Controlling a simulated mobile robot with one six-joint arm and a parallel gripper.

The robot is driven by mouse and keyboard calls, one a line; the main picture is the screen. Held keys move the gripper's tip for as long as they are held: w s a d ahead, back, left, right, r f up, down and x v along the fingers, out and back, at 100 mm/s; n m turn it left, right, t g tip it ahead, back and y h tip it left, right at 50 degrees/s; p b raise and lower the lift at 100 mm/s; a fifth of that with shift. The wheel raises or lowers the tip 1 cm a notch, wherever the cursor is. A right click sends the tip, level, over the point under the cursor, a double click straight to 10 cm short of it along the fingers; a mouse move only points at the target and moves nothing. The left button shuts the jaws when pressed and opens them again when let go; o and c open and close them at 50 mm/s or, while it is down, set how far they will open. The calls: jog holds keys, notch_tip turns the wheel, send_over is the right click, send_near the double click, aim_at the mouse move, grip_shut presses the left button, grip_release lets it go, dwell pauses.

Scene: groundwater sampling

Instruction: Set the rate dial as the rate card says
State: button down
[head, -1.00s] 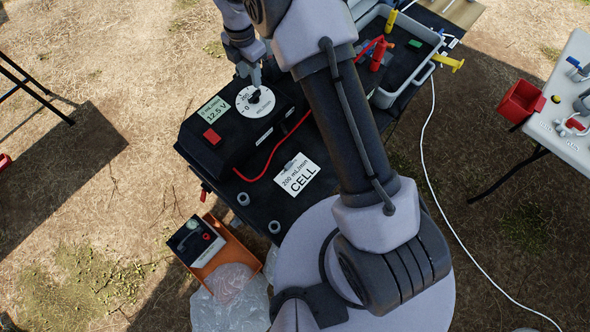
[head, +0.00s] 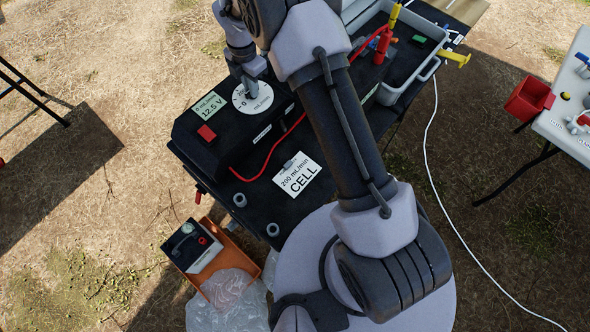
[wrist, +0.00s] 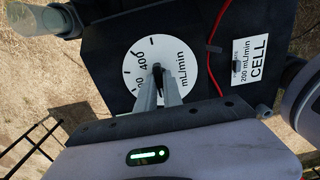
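The rate dial (head: 262,105) is a white disc marked in mL/min on a black control box (head: 240,145). Its 400 mark shows in the wrist view of the dial (wrist: 188,55); the lower marks are partly cut off by my gripper. The rate card (head: 301,176) reads "200 mL/min CELL" and lies to the dial's lower right. The box's display (head: 209,105) reads 0 mL/min and 12.5 V. My gripper (wrist: 158,82) is at the dial's centre, one finger on each side of the black knob (wrist: 157,68). Whether the fingers press on the knob is unclear. The pointer's direction is hidden.
A red button (head: 207,133) sits below the display. A red cable (head: 268,160) runs past the card. A grey tray (head: 430,70) with tools stands upper right. An orange crate (head: 225,259) is on the ground. A side table (head: 560,130) stands right, with a red bin (head: 528,98).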

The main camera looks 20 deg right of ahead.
jog(key=m+b, duration=0.1)
jog(key=m, duration=0.5)
jog(key=shift+f, duration=0.1)
jog(key=m+b, duration=0.1)
jog(key=m, duration=0.4)
jog(key=shift+m, duration=0.3)
jog(key=m, duration=0.2)
jog(key=shift+m, duration=0.4)
jog(key=c, duration=1.4)
grip_release()
notch_tip(320, 180, up, 18)
jog(key=p, duration=0.5)
jog(key=shift+f+p, duration=0.15)
jog(key=shift+p, duration=0.25)
